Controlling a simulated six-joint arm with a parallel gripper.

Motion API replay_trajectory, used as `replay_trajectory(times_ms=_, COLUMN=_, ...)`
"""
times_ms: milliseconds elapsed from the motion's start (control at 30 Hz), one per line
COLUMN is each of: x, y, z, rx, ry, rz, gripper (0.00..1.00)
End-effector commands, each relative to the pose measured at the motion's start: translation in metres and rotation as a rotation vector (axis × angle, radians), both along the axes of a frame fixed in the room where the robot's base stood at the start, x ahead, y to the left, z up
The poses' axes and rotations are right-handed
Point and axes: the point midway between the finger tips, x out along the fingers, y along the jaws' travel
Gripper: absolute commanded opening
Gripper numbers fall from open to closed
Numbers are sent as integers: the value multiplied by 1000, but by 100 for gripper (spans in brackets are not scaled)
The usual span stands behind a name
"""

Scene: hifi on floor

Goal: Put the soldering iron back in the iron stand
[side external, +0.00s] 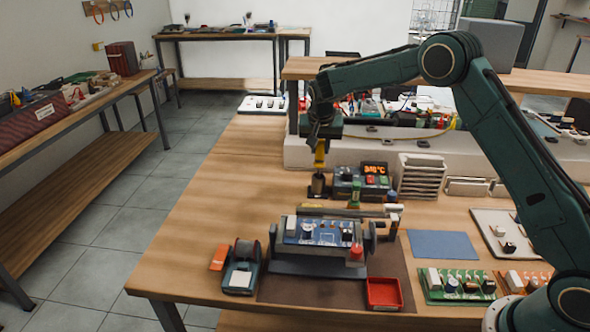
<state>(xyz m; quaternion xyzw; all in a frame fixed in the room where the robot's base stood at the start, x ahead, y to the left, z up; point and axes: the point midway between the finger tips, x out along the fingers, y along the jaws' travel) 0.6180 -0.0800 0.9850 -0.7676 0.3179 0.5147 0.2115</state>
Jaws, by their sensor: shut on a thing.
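My gripper (321,138) points down at the back middle of the wooden bench. It is shut on the soldering iron (320,157), whose yellow-orange handle shows below the jaws. The iron is about upright, with its lower end at the top of a small dark metallic holder, which looks like the iron stand (318,184). I cannot tell how deep the iron's tip is in the stand, as the tip is hidden. The soldering station (362,184) with a lit orange display stands just right of the stand.
A blue circuit board (325,232) sits in a grey holder in front, on a brown mat (310,291). A red tray (384,294), a tape-dispenser-like item (242,270) and a rack of pale trays (420,176) stand nearby. The bench's left side is clear.

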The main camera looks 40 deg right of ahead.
Motion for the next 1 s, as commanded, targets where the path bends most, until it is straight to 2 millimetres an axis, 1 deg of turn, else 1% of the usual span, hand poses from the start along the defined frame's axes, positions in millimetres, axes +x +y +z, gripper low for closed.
replay_trajectory(times_ms=300, x=0, y=0, z=-18, rx=0, ry=1, rz=0, gripper=5)
replay_trajectory(times_ms=500, x=0, y=0, z=-27, rx=1, ry=-1, rz=-1, gripper=5)
replay_trajectory(times_ms=700, x=0, y=0, z=-32, rx=1, ry=-1, rz=0, gripper=5)
replay_trajectory(times_ms=1000, x=0, y=0, z=-33, rx=1, ry=-1, rz=0, gripper=5)
